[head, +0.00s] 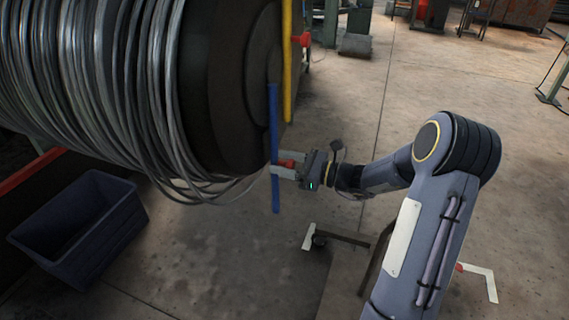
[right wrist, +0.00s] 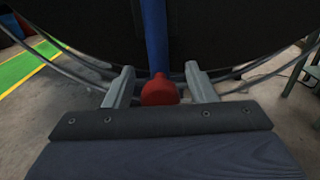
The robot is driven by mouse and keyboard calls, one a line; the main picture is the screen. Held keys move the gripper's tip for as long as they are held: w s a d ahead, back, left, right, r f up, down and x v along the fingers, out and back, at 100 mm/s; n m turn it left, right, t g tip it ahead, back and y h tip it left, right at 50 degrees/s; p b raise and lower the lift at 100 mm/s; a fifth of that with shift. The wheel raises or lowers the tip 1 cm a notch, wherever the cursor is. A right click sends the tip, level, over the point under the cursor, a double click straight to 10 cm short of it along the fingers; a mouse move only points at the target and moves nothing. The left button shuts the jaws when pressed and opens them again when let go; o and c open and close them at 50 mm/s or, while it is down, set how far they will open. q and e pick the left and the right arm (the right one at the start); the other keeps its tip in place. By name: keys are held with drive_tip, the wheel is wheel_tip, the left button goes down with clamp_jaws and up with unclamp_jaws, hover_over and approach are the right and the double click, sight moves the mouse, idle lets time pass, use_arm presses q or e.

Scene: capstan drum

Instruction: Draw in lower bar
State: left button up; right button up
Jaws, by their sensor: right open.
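A blue bar (head: 274,110), the lower of two bars, stands upright against the dark end face of the drum (head: 232,85). A red knob (head: 288,163) sits on its lower part. My right gripper (head: 277,164) is open at this knob. In the right wrist view the red knob (right wrist: 159,91) lies between the two spread fingers, with a visible gap on each side. The blue bar (right wrist: 155,35) rises behind it. A yellow bar (head: 287,60) with its own red knob (head: 303,40) is higher up. My left gripper is out of view.
Grey wire coils (head: 110,80) wrap the drum, and loose loops hang under it near the bar's lower end. A dark blue bin (head: 80,232) stands on the floor at the lower left.

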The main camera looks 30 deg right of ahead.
drive_tip(key=shift+c, duration=0.2)
clamp_jaws()
wheel_tip(320, 180, up, 19)
drive_tip(key=p, duration=1.3)
drive_tip(key=shift+c, duration=0.3)
unclamp_jaws()
drive_tip(key=shift+o, duration=0.5)
drive_tip(key=shift+f, duration=0.2)
drive_tip(key=shift+s+d, duration=0.1)
drive_tip(key=v, duration=0.7)
drive_tip(key=shift+s+d, duration=0.2)
